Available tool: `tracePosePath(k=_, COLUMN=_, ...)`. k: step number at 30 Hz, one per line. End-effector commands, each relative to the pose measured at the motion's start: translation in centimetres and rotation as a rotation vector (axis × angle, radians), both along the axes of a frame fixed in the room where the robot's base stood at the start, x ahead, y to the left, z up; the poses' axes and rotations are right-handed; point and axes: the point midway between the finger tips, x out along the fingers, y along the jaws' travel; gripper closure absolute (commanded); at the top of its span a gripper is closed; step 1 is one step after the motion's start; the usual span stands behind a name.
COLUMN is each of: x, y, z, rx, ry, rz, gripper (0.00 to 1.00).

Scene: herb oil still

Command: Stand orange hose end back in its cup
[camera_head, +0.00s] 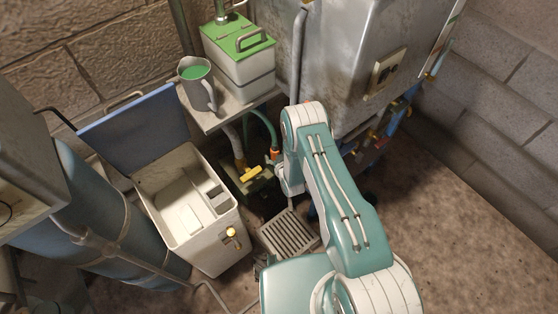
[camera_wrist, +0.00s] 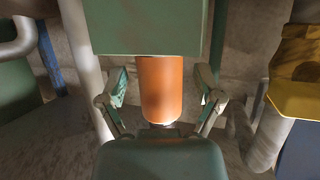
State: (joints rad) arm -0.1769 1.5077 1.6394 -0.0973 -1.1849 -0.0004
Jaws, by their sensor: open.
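The orange hose end (camera_wrist: 160,88) stands out in the wrist view as a smooth orange cylinder, its upper part cut off by a green block (camera_wrist: 150,28). My gripper (camera_wrist: 162,86) is open, with one finger on each side of it and a visible gap on both sides. In the head view a small orange part (camera_head: 275,154) shows at the lower end of a teal hose (camera_head: 263,124), beside my gripper (camera_head: 281,177), which is partly hidden by my arm. I cannot make out the hose end's cup with certainty.
A yellow-handled valve (camera_head: 250,174) is close left of my gripper. A shelf (camera_head: 220,117) above carries a grey mug (camera_head: 198,84) and a green-lidded container (camera_head: 240,55). An open pale cooler (camera_head: 190,250) stands left, a floor grate (camera_head: 288,233) below. Bare floor lies right.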

Motion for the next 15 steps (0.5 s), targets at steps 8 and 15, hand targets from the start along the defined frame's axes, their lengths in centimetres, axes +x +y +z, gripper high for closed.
tracePosePath(k=8, x=-4.0, y=-1.2, z=1.8, rx=-0.001, ry=0.002, rz=-0.001, gripper=0.16)
tracePosePath(k=15, x=-8.0, y=-2.3, z=3.4, rx=0.0, ry=0.003, rz=-0.001, gripper=0.16)
